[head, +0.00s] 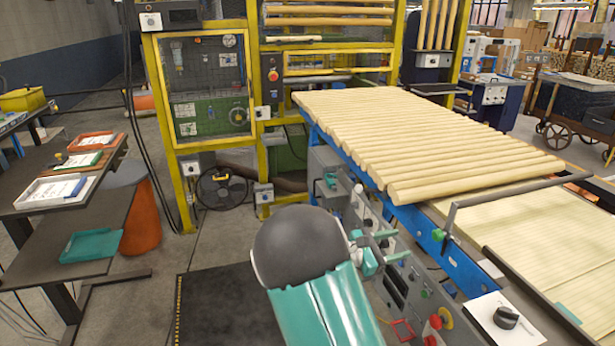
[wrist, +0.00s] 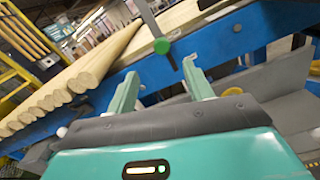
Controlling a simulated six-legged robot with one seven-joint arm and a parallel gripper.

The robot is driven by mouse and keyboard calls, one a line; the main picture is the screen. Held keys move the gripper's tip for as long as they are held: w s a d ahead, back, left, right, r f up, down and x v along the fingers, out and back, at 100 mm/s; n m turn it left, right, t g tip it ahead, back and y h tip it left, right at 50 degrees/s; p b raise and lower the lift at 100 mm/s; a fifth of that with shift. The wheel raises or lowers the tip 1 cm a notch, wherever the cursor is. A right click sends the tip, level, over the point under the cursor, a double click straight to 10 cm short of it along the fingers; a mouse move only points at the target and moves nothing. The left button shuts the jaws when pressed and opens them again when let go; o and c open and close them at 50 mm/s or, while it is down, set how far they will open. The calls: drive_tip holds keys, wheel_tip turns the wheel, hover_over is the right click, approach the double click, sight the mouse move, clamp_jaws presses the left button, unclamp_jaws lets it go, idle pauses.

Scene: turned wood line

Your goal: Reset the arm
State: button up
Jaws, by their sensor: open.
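My gripper (wrist: 158,82) shows in the wrist view as two pale green fingers, spread apart with nothing between them. Beyond the fingers is the blue side rail (wrist: 235,38) of the wood line, with a green knob (wrist: 161,46) on a grey lever. In the head view my teal and dark grey arm rises from the bottom middle. My gripper (head: 376,246) is partly visible just past the arm's dark round joint, close to the machine's control panel. The head view does not show clearly whether it touches the panel.
Turned wood rods (head: 430,140) lie in a row on the line at the right. A control panel (head: 410,290) with knobs and buttons runs along its side. A yellow-framed machine (head: 210,95) stands behind. Shelves with trays (head: 65,190) are at the left. Open floor (head: 150,290) lies between.

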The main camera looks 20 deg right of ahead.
drive_tip(key=s+a+r+m+g+y, duration=0.1)
drive_tip(key=s+a+m+y, duration=0.25)
drive_tip(key=s, duration=0.25)
drive_tip(key=s+a+r+m+g+y, duration=0.1)
drive_tip(key=s+a+r+m+y, duration=0.1)
drive_tip(key=s+m+y, duration=0.35)
drive_tip(key=s+a+r+m+t+y, duration=0.3)
drive_tip(key=s+a, duration=0.3)
drive_tip(key=a, duration=0.3)
drive_tip(key=s+a+r+m+t+y, duration=0.3)
drive_tip(key=s+a+r+t+y, duration=0.1)
drive_tip(key=s+a+y, duration=0.2)
drive_tip(key=s+a, duration=0.1)
drive_tip(key=a, duration=0.1)
drive_tip(key=shift+a+r, duration=0.2)
drive_tip(key=shift+a, duration=0.2)
